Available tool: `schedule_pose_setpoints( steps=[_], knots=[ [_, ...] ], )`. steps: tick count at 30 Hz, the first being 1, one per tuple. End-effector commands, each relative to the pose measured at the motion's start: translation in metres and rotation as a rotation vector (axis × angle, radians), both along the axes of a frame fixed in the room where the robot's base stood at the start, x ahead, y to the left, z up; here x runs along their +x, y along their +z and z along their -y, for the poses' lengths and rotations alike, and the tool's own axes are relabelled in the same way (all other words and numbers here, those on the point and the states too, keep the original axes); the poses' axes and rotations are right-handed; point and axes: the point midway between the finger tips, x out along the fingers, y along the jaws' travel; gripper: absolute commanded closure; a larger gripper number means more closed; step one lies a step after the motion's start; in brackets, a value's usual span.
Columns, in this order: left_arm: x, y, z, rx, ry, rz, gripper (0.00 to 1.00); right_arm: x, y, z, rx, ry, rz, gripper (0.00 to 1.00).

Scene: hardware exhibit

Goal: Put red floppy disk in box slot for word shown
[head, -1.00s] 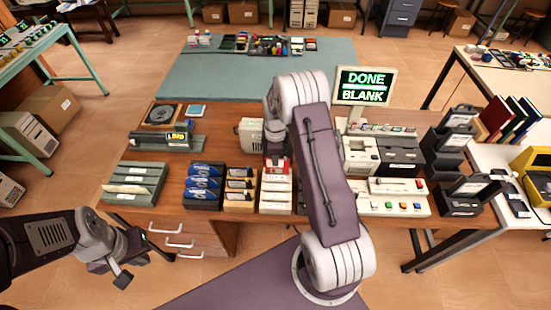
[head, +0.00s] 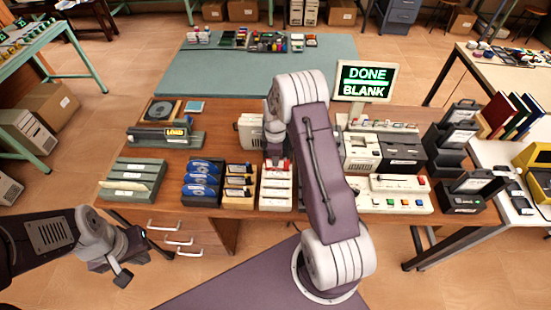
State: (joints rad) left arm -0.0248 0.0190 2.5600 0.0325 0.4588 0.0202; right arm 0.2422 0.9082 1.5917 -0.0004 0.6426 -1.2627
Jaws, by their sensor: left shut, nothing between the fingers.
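A red floppy disk (head: 275,164) shows as a small red patch at the back of the white slotted box (head: 275,204). My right gripper (head: 275,150) is over that spot, mostly hidden behind its own arm. I cannot tell whether its fingers grip the disk or how deep the disk sits. The screen (head: 366,81) reads "DONE" above "BLANK". Beside the white box stand a box with yellow-marked slots (head: 239,187), a dark box of blue disks (head: 201,183) and a grey-green slotted box (head: 132,180). My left gripper (head: 150,262) is shut and empty, off the table at lower left.
Disk drives (head: 361,153), a button panel (head: 400,204) and black stacked holders (head: 458,135) fill the right side. Bare wood shows between the LOAD device and the front boxes.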

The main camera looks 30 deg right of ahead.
Motion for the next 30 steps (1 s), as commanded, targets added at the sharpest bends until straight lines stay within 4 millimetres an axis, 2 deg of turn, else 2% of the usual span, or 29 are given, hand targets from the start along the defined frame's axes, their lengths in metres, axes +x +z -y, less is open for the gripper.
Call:
schedule_pose_setpoints(
  steps=[7,20,21,23,30],
  knots=[
    [0.0000,-0.0085,0.0000,0.000,0.000,0.000,1.00,0.0002,-0.0124,0.0000,-0.001,0.000,0.001,1.00],
    [-0.0001,-0.0082,0.0000,0.000,0.000,0.000,1.00,0.0003,-0.0126,0.0001,-0.001,0.000,0.001,1.00],
    [-0.0001,-0.0082,0.0000,0.000,0.000,0.000,1.00,0.0003,-0.0126,0.0001,-0.001,0.000,0.001,0.86],
    [-0.0001,-0.0082,0.0000,0.000,0.000,0.000,1.00,0.0003,-0.0126,0.0001,-0.001,0.000,0.001,0.72],
    [0.0000,-0.0082,0.0000,0.000,0.000,0.000,1.00,0.0002,-0.0127,0.0000,-0.001,0.000,0.001,0.72]
  ],
)
